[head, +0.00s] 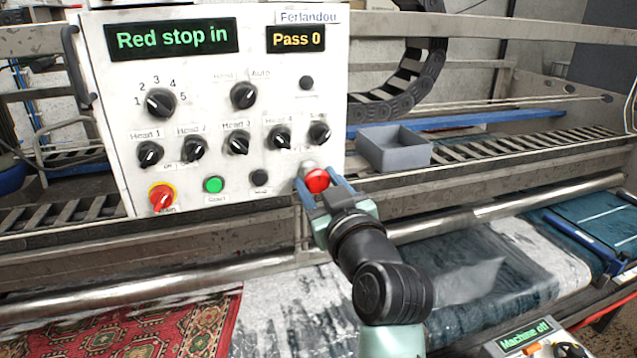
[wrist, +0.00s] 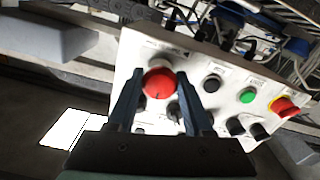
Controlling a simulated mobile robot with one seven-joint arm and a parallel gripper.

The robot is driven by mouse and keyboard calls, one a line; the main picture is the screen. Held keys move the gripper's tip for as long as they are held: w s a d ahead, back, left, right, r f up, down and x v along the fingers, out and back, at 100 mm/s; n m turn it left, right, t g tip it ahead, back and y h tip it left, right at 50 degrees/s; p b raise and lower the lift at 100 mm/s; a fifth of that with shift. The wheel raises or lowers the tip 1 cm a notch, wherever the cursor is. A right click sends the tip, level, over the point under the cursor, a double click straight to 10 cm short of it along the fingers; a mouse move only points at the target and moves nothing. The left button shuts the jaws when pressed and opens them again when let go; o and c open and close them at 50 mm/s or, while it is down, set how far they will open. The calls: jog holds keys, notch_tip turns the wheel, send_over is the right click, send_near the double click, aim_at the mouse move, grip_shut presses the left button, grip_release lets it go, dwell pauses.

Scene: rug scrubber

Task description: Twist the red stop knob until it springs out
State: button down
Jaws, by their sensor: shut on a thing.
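The red stop knob (head: 317,180) is a round red mushroom button at the lower right corner of the white control panel (head: 225,60). It also shows in the wrist view (wrist: 159,83), between the two blue-grey fingers. My gripper (head: 323,186) reaches it from the front right and is shut on it, one finger on each side. The wrist view shows my gripper (wrist: 158,88) with the knob at its fingertips. The left display (head: 172,39) reads "Red stop in". The right display (head: 296,38) reads "Pass 0".
A green button (head: 213,185), a black button (head: 259,177) and a red-yellow switch (head: 162,197) sit left of the knob. Several black dials are above. A grey bin (head: 394,148) stands to the right on the rail. A red patterned rug (head: 190,325) lies below.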

jog(key=m, duration=0.3)
jog(key=shift+m, duration=0.4)
jog(key=shift+s+m+p, duration=0.1)
jog(key=shift+m+p, duration=0.45)
jog(key=shift+m, duration=1.35)
jog(key=shift+c, duration=1.5)
grip_release()
jog(key=b+v, duration=0.5)
jog(key=v, duration=0.7)
jog(key=shift+s, duration=0.4)
